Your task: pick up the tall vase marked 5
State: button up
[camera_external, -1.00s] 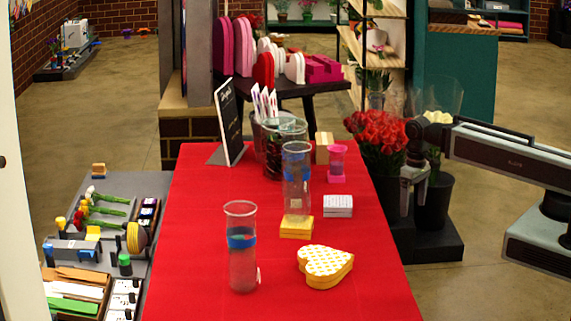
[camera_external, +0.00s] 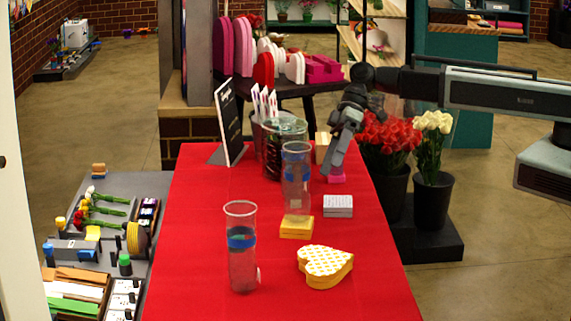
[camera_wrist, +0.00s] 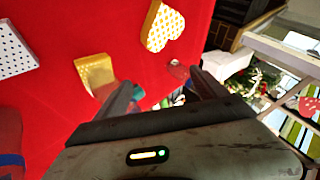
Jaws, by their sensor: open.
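Two tall clear glass vases with blue bands stand upright on the red table. The front vase (camera_external: 241,265) has a small pale tag low on its right side. The other vase (camera_external: 296,190) stands on a yellow box (camera_external: 296,228) farther back. I cannot read a 5 on either. My gripper (camera_external: 333,165) is open and empty, above the table to the right of the rear vase. In the wrist view its fingers (camera_wrist: 165,95) point down across the red cloth, with bluish glass partly hidden behind the left finger.
A heart-shaped box (camera_external: 325,265) lies right of the front vase; it also shows in the wrist view (camera_wrist: 162,26). A dark sign (camera_external: 229,122) and a large glass container (camera_external: 272,152) stand behind. The table's front is clear.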

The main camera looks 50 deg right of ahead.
jog(key=s+a+r+n+y+p, duration=0.1)
jog(key=s+a+r, duration=0.1)
jog(key=a+r, duration=0.4)
jog(key=n+t+y+b, duration=0.3)
jog(key=n+t+b, duration=0.15)
jog(key=b, duration=1.35)
send_near(231, 248)
jog(key=a+f, duration=0.2)
jog(key=shift+t, duration=0.35)
jog(key=b+x, duration=0.1)
jog(key=x, duration=0.1)
jog(key=b+x, duration=0.1)
jog(key=x, duration=0.2)
jog(key=b+x, duration=0.1)
jog(key=x, duration=0.1)
jog(key=shift+w+a, duration=0.25)
jog(key=shift+w, duration=0.25)
jog(key=shift+d, duration=0.1)
grip_shut()
